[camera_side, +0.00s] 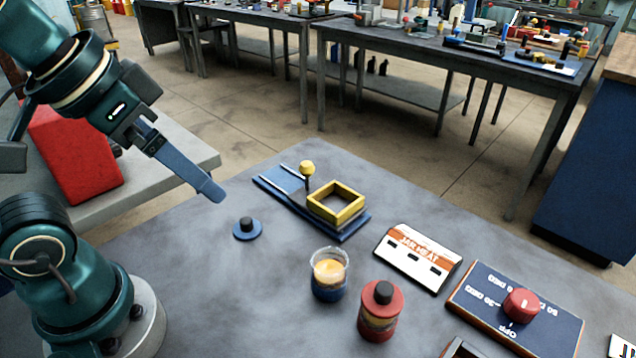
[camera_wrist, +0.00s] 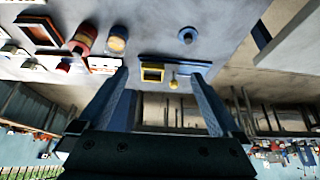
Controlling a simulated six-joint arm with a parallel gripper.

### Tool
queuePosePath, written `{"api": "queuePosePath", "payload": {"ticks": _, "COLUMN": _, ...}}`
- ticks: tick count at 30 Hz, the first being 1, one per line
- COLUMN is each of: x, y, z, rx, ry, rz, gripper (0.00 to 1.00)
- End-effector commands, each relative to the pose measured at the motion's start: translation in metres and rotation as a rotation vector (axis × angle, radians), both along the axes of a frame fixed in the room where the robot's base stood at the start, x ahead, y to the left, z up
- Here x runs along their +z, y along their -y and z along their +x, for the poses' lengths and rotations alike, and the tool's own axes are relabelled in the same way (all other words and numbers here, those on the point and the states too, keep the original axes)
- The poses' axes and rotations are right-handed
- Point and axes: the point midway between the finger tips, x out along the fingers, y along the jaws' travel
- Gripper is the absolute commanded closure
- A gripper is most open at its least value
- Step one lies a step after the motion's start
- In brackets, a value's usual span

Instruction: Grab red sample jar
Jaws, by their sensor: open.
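The red sample jar (camera_side: 380,325) stands upright near the front of the grey table, with a dark cap and a yellowish band around its middle. It also shows in the wrist view (camera_wrist: 84,38), at the upper left. My gripper (camera_side: 211,192) is raised at the upper left of the side view, well apart from the jar, with one finger clearly visible. In the wrist view my gripper (camera_wrist: 161,76) has its two fingers spread wide, with nothing held between them.
Left of the jar stands a glass beaker (camera_side: 330,277) with orange over blue contents. A blue lid (camera_side: 247,233) lies farther left. Behind are a blue slide with a yellow frame (camera_side: 337,203) and a ball-topped lever. A JAR HEAT panel (camera_side: 405,241) and red-knob panel (camera_side: 475,307) lie right.

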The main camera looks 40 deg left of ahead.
Motion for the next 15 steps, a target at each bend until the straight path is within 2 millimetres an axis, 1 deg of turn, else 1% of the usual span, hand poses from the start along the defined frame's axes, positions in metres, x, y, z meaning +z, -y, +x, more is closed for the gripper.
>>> {"api": "queuePosePath", "payload": {"ticks": 1, "x": 0.008, "y": 0.000, "z": 0.001, "rx": 0.000, "ry": 0.003, "rz": 0.000, "gripper": 0.00}}
{"api": "queuePosePath", "payload": {"ticks": 2, "x": 0.010, "y": -0.002, "z": 0.004, "rx": 0.006, "ry": 0.011, "rz": 0.009, "gripper": 0.00}}
{"api": "queuePosePath", "payload": {"ticks": 5, "x": 0.010, "y": -0.015, "z": 0.025, "rx": 0.043, "ry": 0.078, "rz": 0.062, "gripper": 0.00}}
{"api": "queuePosePath", "payload": {"ticks": 8, "x": 0.016, "y": -0.024, "z": 0.045, "rx": 0.066, "ry": 0.157, "rz": 0.108, "gripper": 0.00}}
{"api": "queuePosePath", "payload": {"ticks": 12, "x": 0.027, "y": -0.032, "z": 0.078, "rx": 0.070, "ry": 0.288, "rz": 0.164, "gripper": 0.00}}
{"api": "queuePosePath", "payload": {"ticks": 14, "x": 0.033, "y": -0.033, "z": 0.094, "rx": 0.059, "ry": 0.354, "rz": 0.184, "gripper": 0.00}}
{"api": "queuePosePath", "payload": {"ticks": 15, "x": 0.037, "y": -0.031, "z": 0.105, "rx": 0.042, "ry": 0.403, "rz": 0.195, "gripper": 0.00}}
